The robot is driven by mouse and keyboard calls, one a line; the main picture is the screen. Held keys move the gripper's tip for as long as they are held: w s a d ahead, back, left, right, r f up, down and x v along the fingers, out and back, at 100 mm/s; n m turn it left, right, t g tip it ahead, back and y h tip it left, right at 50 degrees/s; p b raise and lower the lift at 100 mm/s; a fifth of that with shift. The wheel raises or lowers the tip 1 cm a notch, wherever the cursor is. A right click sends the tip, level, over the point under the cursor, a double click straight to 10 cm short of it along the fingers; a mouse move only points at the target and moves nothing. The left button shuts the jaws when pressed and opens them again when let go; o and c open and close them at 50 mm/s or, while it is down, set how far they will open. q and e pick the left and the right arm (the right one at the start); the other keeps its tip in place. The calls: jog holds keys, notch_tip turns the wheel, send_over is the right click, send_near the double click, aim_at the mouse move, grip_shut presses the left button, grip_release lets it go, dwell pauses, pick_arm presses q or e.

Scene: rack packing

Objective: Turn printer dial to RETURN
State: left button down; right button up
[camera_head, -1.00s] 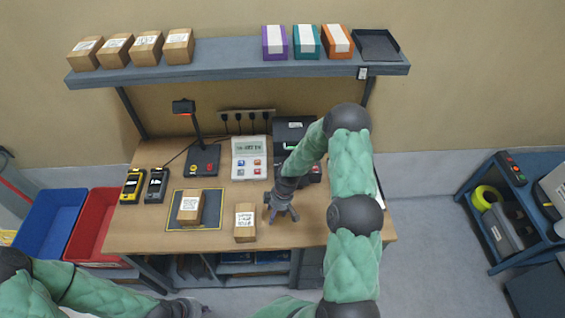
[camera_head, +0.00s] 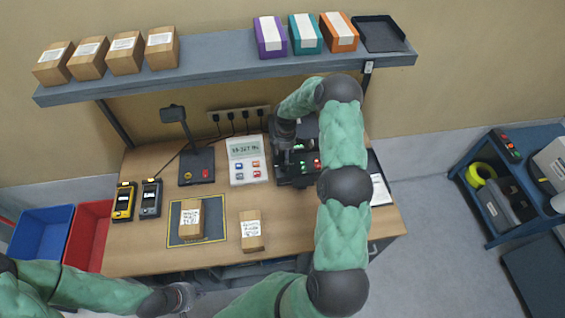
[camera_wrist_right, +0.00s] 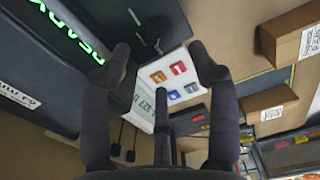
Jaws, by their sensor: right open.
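The black printer (camera_head: 312,176) stands at the back right of the desk with small green and red lights. In the right wrist view, its dark body (camera_wrist_right: 88,20) shows a green READY display (camera_wrist_right: 68,30). A round black knob (camera_wrist_right: 158,28) sits near it, possibly the dial; no setting is readable. My right gripper (camera_wrist_right: 162,62) is open and empty, its fingers spread below the knob with no visible contact. In the head view the right gripper (camera_head: 287,152) is at the printer's left side, partly hidden by its arm. My left gripper (camera_head: 182,298) is low at the desk's front edge, fingers unclear.
A white keypad unit (camera_head: 246,160) and a scanner stand (camera_head: 197,167) are left of the printer. The shelf (camera_head: 220,62) hangs above.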

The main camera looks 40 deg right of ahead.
aim_at(284, 166)
notch_tip(284, 166, down, 9)
jog(key=shift+w+r+p, duration=0.1)
jog(key=shift+w+p, duration=0.05)
jog(key=shift+p, duration=0.65)
jog(key=c, duration=1.1)
jog(key=shift+c, duration=0.3)
